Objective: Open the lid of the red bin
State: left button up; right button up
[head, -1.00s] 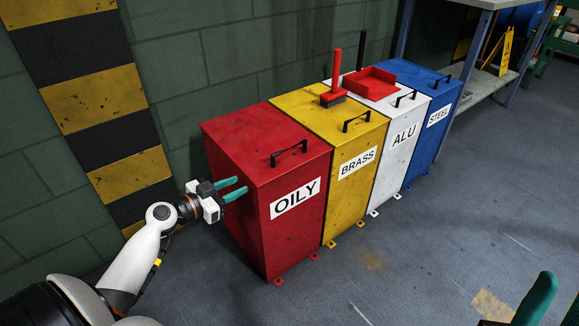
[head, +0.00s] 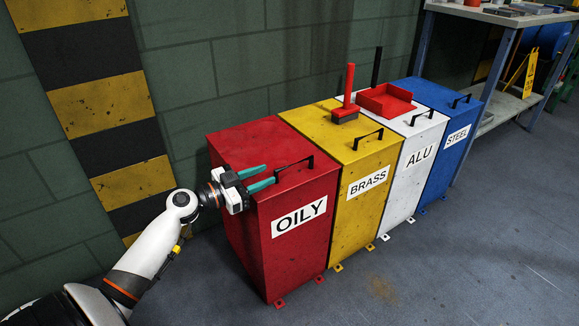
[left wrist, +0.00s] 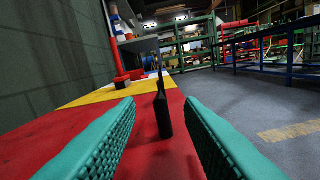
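The red bin (head: 296,249), labelled OILY, stands at the left end of a row of bins with its lid (head: 240,139) shut. Its black handle (head: 294,167) sits on top near the front edge. My left gripper (head: 262,180) is open at the left side of the lid, level with its top, with teal fingers pointing toward the handle. In the left wrist view the handle (left wrist: 163,110) stands ahead, between the two open fingers and apart from them. The red lid (left wrist: 60,130) spreads below. My right gripper is not in view.
A yellow BRASS bin (head: 352,210), a white ALU bin (head: 407,180) and a blue STEEL bin (head: 455,160) stand close on the right. A red brush (head: 347,100) and red dustpan (head: 386,100) lie on top. A wall is behind; floor in front is clear.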

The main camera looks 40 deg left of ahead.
aim_at(278, 170)
pick_arm(q)
jog(key=x, duration=0.8)
jog(key=shift+w+d, duration=0.1)
grip_shut()
